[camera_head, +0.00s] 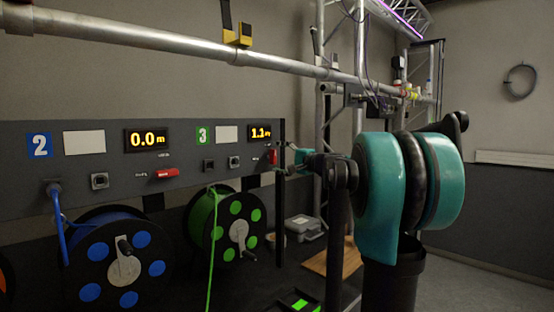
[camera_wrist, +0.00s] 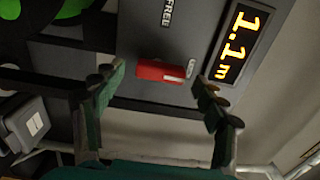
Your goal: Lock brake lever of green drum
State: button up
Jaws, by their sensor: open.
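The green drum (camera_head: 227,230) hangs under the panel marked 3, with a green cable running down from it. Its red brake lever (camera_head: 272,156) stands upright on the panel in the head view. In the wrist view, the lever (camera_wrist: 160,72) lies across the picture, its white-marked end beside a small label (camera_wrist: 190,68) too small to read surely. A FREE label (camera_wrist: 167,12) is off to one side. My gripper (camera_wrist: 158,84) is open, with one finger on each side of the lever and visible gaps between. In the head view my gripper (camera_head: 284,160) is at the panel's right end.
The blue drum (camera_head: 122,265) is at left; its red lever (camera_head: 166,174) lies level. Drum 3's display (camera_head: 261,133) reads about 1.1 m, close to one finger. A grey case (camera_head: 304,228) lies behind, and a truss post stands right of the panel.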

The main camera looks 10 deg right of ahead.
jog(key=v, duration=1.1)
jog(key=s+a+f+n+g+h, duration=0.1)
jog(key=s+a+f+n+g, duration=0.3)
jog(key=f, duration=0.6)
jog(key=s+a+f+g+h, duration=0.1)
jog(key=s+a+f, duration=0.3)
jog(key=f, duration=0.6)
jog(key=s+a+f+n+g+h, duration=0.2)
jog(key=s+f, duration=0.4)
jog(key=f, duration=0.4)
jog(key=s+d+f+n+g+h, duration=0.1)
jog(key=s+d+f+n+h, duration=0.1)
jog(key=s+f, duration=0.6)
jog(key=s+d+f+n+g+h, duration=0.2)
jog(key=s+d+f+n+h, duration=0.1)
jog(key=s+f, duration=0.6)
jog(key=shift+s+d+f+h, duration=0.3)
jog(key=shift+d+f+h, duration=0.2)
jog(key=shift+f+h, duration=0.25)
